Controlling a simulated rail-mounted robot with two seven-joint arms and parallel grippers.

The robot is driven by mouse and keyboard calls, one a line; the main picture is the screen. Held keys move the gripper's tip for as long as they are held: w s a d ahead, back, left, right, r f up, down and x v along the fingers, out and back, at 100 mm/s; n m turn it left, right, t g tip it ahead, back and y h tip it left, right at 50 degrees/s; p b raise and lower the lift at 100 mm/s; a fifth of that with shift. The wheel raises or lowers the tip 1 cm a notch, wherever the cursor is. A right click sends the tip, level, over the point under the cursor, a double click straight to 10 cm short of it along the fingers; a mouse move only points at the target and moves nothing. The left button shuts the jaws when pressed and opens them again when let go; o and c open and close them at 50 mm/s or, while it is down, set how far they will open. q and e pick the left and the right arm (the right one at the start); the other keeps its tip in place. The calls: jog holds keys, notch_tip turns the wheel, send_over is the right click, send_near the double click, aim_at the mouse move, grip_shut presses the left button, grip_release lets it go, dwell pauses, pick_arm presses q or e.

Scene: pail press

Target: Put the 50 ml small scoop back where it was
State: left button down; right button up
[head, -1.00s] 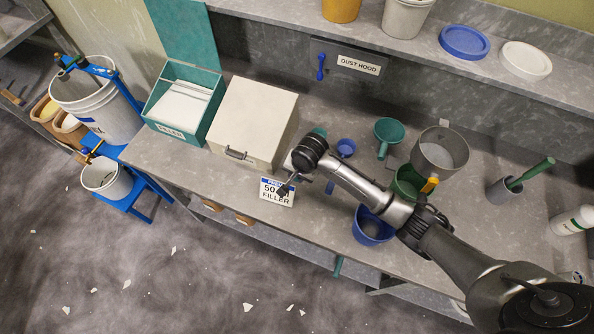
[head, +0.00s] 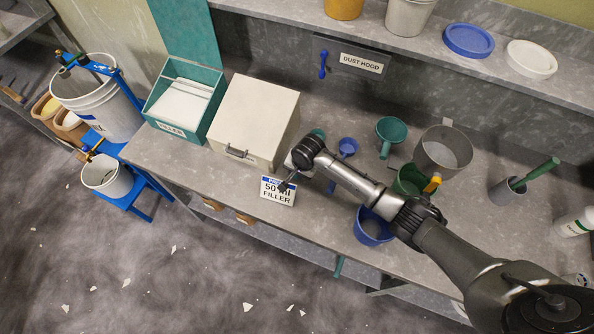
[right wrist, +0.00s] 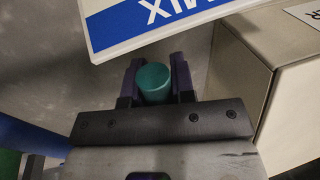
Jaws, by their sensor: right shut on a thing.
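My right gripper (right wrist: 155,76) is shut on a teal, round-ended piece (right wrist: 153,84) that looks like a scoop handle seen end-on. The rest of the held thing is hidden. In the head view my right wrist is just behind the sign reading 50 ml FILLER (head: 278,191), and the fingertips are hidden. The sign's blue edge (right wrist: 165,32) is close in the right wrist view. A teal bit (head: 318,133) shows behind the wrist; I cannot tell whether it belongs to the held piece. My left gripper is out of view.
A cream cabinet (head: 252,118) stands left of my wrist. A small blue scoop (head: 347,147), a green scoop (head: 390,130), a grey pot (head: 443,150) and a blue container (head: 372,230) stand to the right. The bench (head: 180,160) has bare room at its left front.

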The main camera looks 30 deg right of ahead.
jog(key=o, duration=0.9)
jog(key=shift+f, duration=0.15)
jog(key=shift+c, duration=0.2)
jog(key=p+v, duration=0.1)
jog(key=v, duration=1.1)
jog(key=s+a+f+n, duration=0.3)
jog(key=s+n, duration=0.1)
jog(key=s, duration=0.4)
jog(key=s+a+f+n, duration=0.2)
jog(key=s+n, duration=0.1)
jog(key=s, duration=0.5)
jog(key=s+d+r+n, duration=0.1)
jog(key=s+n, duration=0.1)
jog(key=s, duration=0.6)
jog(key=s+d+r+n+t+h, duration=0.1)
jog(key=s+r+n, duration=0.1)
jog(key=s, duration=0.6)
jog(key=shift+d+n, duration=0.2)
jog(key=shift+n, duration=0.6)
